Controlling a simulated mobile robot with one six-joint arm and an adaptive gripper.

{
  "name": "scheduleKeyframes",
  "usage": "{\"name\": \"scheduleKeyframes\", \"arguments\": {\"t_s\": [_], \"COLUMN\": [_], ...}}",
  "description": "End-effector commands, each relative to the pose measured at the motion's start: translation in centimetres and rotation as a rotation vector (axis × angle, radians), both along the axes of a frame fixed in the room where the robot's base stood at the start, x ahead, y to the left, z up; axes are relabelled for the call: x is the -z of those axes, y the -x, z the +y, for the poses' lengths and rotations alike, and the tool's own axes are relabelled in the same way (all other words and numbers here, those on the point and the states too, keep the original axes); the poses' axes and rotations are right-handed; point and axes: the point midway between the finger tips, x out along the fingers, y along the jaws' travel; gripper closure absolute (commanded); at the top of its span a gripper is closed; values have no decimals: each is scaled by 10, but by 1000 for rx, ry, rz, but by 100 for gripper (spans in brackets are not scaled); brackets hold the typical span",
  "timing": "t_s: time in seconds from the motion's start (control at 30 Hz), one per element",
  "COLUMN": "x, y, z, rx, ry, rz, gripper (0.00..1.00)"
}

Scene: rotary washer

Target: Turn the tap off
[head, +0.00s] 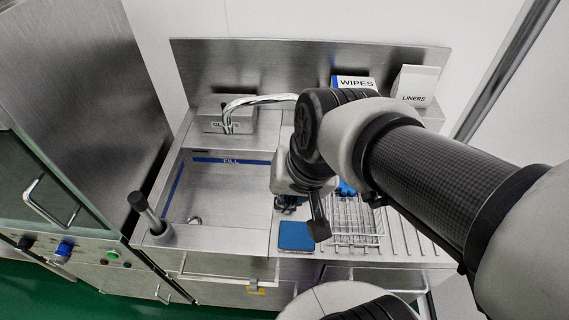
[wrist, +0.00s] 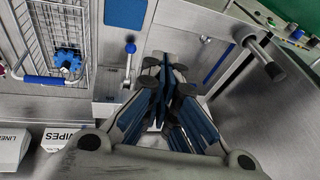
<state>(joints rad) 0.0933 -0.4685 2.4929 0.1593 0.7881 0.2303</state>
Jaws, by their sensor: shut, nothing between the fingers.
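The chrome tap spout (head: 258,101) arches over the back of the steel sink basin (head: 225,200) in the head view; its outlet end is hidden by my arm. In the wrist view a small chrome lever with a blue ball end (wrist: 130,47) stands just left of my gripper (wrist: 166,68). This lever is hidden behind my arm in the head view. My gripper is shut and empty, its fingers close beside the lever; I cannot tell whether they touch it. No running water is clearly visible.
A blue sponge (head: 296,236) and a wire basket (head: 353,222) lie right of the basin. A black-handled lever (head: 147,212) rises at the basin's front left. A wipes box (head: 354,83) and a liners box (head: 414,87) stand behind. The basin's interior looks clear.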

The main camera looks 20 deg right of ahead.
Motion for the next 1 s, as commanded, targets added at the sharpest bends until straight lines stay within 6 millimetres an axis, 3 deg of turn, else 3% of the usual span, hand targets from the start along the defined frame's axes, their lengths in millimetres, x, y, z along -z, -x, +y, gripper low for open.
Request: {"name": "scheduleKeyframes", "arguments": {"t_s": [0.03,0.17,0.4,0.7,1.0], "x": [-7,-2,28,78,108], "y": [-13,-45,-89,-100,-102], "z": [-3,-14,-50,-96,-104], "rx": [96,366,903,1443,1544], "ry": [-49,-171,-348,-446,-455], "rz": [33,89,189,267,274], "gripper": [100,100,100,100,100]}}
